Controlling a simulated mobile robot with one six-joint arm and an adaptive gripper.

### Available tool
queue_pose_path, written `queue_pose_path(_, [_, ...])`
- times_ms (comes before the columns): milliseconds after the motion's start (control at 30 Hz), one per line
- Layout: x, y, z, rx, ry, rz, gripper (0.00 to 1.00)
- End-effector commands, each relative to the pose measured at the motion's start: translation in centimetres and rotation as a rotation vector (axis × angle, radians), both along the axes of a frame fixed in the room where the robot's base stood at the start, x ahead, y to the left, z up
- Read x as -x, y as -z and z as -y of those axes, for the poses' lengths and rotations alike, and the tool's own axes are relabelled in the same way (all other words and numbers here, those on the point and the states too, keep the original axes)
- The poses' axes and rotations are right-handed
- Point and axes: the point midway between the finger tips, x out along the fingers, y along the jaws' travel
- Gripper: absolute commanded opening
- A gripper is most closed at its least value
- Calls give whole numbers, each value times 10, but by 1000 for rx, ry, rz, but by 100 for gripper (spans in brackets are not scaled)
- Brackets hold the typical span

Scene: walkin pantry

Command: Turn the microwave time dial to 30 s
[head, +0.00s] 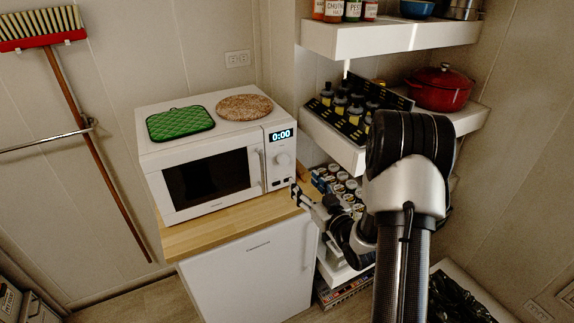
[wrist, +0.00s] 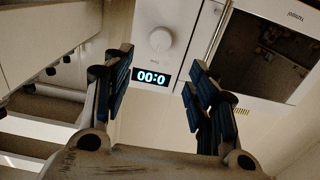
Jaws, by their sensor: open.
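The white microwave (head: 205,203) stands on a wooden-topped cabinet, its door shut. Its round white time dial (head: 283,160) is on the right control panel, below the lit display (head: 281,135), which reads 0:00. In the wrist view, which is upside down, the dial (wrist: 160,40) lies beyond the fingertips, roughly centred between them, and the display (wrist: 151,76) shows between the fingers. My gripper (head: 297,191) is open and empty, in front of the panel's lower right and apart from the dial. Both dark-padded fingers show in the wrist view (wrist: 160,70).
A green pot holder (head: 180,123) and a round brown mat (head: 243,108) lie on the microwave. The door handle (head: 258,169) stands just left of the panel. Shelves (head: 335,142) with bottles, cans and a red pot (head: 440,90) crowd the right, close to my arm.

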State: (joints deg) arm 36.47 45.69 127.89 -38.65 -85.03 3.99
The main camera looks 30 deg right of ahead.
Motion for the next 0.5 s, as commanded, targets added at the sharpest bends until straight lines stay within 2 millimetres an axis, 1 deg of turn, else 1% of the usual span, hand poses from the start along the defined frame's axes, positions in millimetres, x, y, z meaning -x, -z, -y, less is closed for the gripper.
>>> queue_pose_path(33, [-13,1,-2,2,-4,3,53])
queue_pose_path(300, [-71,1,-4,2,-2,2,53])
queue_pose_path(500, [-105,1,-4,1,-1,1,53])
